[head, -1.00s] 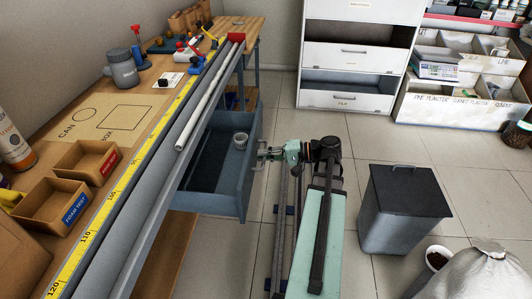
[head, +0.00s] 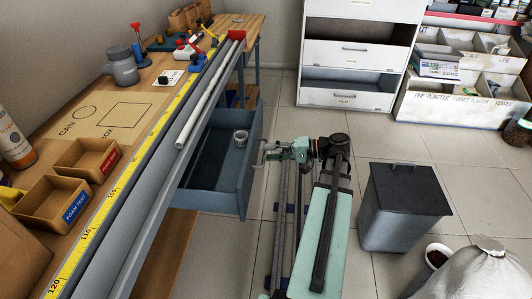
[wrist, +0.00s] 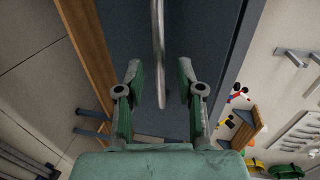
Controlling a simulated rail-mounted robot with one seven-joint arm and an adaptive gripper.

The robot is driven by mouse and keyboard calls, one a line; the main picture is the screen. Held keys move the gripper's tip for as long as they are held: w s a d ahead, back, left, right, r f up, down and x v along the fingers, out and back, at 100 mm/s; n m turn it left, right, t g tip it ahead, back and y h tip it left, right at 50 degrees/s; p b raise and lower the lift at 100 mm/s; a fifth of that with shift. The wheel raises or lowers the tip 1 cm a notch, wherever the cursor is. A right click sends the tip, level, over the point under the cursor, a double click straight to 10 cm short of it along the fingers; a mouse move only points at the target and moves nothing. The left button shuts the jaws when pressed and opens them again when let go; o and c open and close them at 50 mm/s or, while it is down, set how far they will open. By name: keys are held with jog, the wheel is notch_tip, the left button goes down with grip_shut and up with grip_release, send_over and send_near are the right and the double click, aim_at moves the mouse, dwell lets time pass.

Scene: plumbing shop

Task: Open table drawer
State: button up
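The table drawer (head: 222,196) is pulled out from under the workbench, and its blue-grey interior shows with a small light cup (head: 240,138) inside. In the head view my gripper (head: 261,152) is at the outside of the drawer's front. In the wrist view the drawer's handle (wrist: 159,60) is a grey bar running down between the two fingers. My gripper (wrist: 159,80) is open there, with a visible gap on each side of the bar. The drawer front (wrist: 205,45) lies behind the handle.
The workbench (head: 150,85) on the left carries small wooden boxes (head: 90,158), a grey jar and a long yellow measuring tape. A lidded grey bin (head: 400,215) stands right of my arm. White shelving (head: 350,55) stands at the back. Tiled floor lies clear between drawer and shelving.

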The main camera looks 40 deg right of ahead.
jog(key=v, duration=0.9)
jog(key=shift+s, duration=0.15)
jog(key=shift+d, duration=0.1)
